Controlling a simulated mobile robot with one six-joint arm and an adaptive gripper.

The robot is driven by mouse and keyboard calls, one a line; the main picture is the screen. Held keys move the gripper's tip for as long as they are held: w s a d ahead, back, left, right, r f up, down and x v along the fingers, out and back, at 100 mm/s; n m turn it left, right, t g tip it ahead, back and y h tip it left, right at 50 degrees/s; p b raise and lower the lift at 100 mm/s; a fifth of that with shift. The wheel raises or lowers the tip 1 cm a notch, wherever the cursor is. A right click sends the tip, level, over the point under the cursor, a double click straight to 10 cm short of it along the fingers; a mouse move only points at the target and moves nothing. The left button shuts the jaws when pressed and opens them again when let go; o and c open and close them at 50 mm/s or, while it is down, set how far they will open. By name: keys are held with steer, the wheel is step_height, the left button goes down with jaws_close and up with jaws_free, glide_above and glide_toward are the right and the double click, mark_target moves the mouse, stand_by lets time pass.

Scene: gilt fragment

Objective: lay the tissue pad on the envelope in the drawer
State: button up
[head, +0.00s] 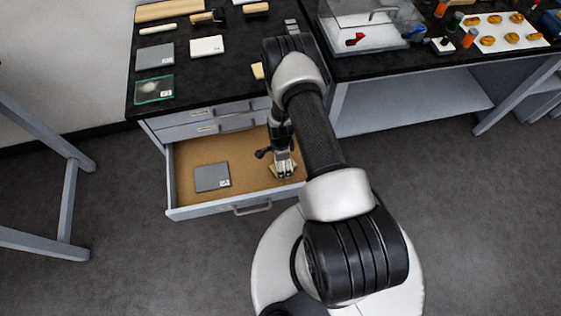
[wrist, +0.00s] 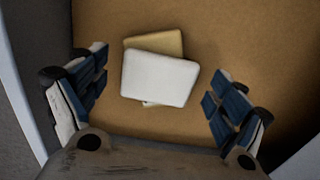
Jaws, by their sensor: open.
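The white tissue pad (wrist: 160,79) lies flat on top of the tan envelope (wrist: 155,42) in the wrist view. The pad is turned a little against the envelope, whose far edge and a small near corner show from under it. Both are on the brown floor of the open drawer (head: 240,165), at its right side. My gripper (wrist: 162,74) is open above them, with one finger on each side of the pad and clear gaps to it. In the head view my gripper (head: 284,170) hides most of the pad and envelope.
A grey flat box (head: 212,177) lies in the drawer's left part. The drawer's front wall and right side are close to my gripper. The dark counter (head: 225,75) above holds a grey box, a white box, a green-edged clear case (head: 153,90) and tools.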

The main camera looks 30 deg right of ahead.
steer(key=w+a+r+n+t+p, duration=0.1)
steer(key=w+r+n+p, duration=0.1)
steer(key=r, duration=1.2)
steer(key=w+r+n+p, duration=0.2)
steer(key=r, duration=1.1)
steer(key=s+a+r+n+t, duration=0.1)
steer(key=s+a+r+n, duration=0.15)
steer(key=r, duration=0.75)
steer(key=s+a+r+n, duration=0.15)
steer(key=r+n, duration=0.25)
steer(key=r, duration=0.5)
steer(key=s+a+r+n+t, duration=0.1)
steer(key=s+a+r+n, duration=0.2)
steer(key=s, duration=0.7)
steer(key=s+a+r+n+t, duration=0.1)
steer(key=s+a+r+n, duration=0.2)
steer(key=s+r+n, duration=0.4)
steer(key=s+r, duration=0.3)
steer(key=r, duration=0.2)
steer(key=shift+a+n+t, duration=0.15)
steer(key=shift+n+t, duration=0.15)
steer(key=shift+n, duration=0.05)
steer(key=shift+b, duration=0.3)
